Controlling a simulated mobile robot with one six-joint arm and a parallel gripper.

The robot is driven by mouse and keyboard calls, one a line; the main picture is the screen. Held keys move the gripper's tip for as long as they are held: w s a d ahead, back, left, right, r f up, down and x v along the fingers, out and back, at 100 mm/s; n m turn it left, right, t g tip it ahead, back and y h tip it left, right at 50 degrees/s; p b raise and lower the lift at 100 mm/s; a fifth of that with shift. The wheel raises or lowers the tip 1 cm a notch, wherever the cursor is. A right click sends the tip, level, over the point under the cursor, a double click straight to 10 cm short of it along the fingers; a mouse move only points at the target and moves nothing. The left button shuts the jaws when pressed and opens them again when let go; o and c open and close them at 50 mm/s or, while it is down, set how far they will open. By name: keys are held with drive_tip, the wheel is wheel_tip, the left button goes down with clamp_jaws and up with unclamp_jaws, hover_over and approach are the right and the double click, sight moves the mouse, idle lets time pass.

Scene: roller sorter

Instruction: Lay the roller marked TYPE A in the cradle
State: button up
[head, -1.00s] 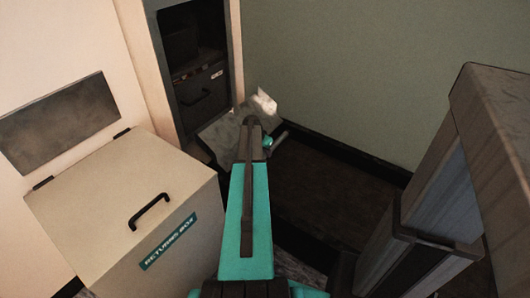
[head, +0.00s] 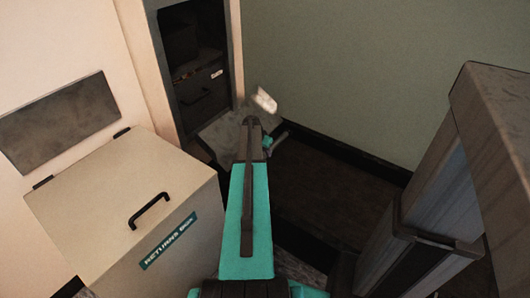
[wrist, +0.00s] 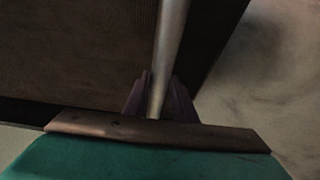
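A grey metal roller (wrist: 170,50) runs up through the wrist view, its near end between the two dark fingers of my gripper (wrist: 160,100). The fingers sit close on both sides of it, and my gripper looks shut on it. No TYPE A mark is readable on the part that shows. I cannot make out the cradle in either view.
A cream returns box (head: 100,205) with a black handle stands closed at left. Behind it, a cabinet (head: 237,60) has a dark open recess with a handled drawer (head: 203,97). A tall grey-brown unit (head: 490,120) stands at right.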

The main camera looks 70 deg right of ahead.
drive_tip(key=o, duration=0.5)
drive_tip(key=shift+f, duration=0.1)
drive_tip(key=shift+a, duration=0.1)
drive_tip(key=p+v, duration=0.2)
drive_tip(key=v, duration=1.2)
